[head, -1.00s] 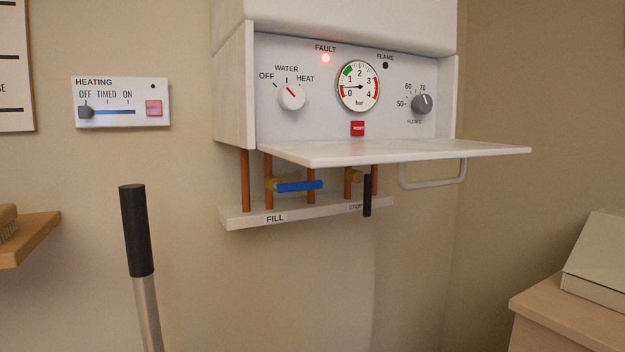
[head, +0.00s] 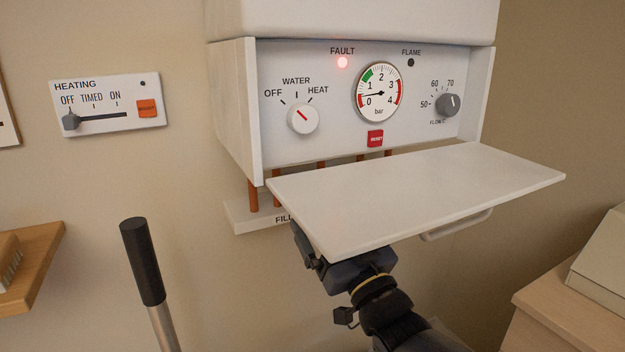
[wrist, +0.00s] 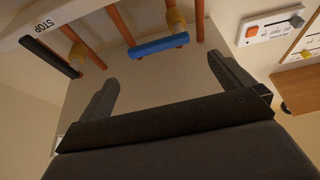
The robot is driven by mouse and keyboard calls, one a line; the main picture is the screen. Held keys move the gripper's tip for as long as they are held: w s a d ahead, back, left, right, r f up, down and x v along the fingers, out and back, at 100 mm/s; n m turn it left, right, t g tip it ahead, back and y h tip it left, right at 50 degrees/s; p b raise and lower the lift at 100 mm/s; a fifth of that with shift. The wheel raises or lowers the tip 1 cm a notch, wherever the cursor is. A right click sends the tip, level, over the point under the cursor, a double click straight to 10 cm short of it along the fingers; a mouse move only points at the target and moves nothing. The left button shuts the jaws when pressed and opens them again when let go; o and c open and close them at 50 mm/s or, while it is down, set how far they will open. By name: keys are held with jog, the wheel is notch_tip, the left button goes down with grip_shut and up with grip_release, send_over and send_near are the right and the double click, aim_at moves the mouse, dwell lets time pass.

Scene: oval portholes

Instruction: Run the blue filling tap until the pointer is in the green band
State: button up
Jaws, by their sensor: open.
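The blue filling tap (wrist: 160,44) is a bar lever on a brass valve, lying across its copper pipe in the wrist view. In the head view the lowered white flap hides it. The round gauge (head: 379,93) has its pointer at the left, between 0 and 1, below the green band (head: 367,76). My gripper (wrist: 162,68) is open and empty, with the blue lever beyond its fingertips and apart from them. In the head view my gripper (head: 304,243) is under the flap's left front edge, partly hidden.
The flap (head: 420,195) juts out over my gripper. A black STOP lever (wrist: 50,57) stands left of the blue one in the wrist view. The FAULT lamp (head: 342,62) is lit red. A black-topped pole (head: 143,262) and wooden shelf (head: 35,265) are at left.

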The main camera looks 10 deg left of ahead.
jog(key=p+x, duration=0.1)
jog(key=x, duration=0.8)
jog(key=shift+w+a, duration=0.1)
jog(key=shift+w, duration=0.05)
jog(key=shift+c, duration=0.6)
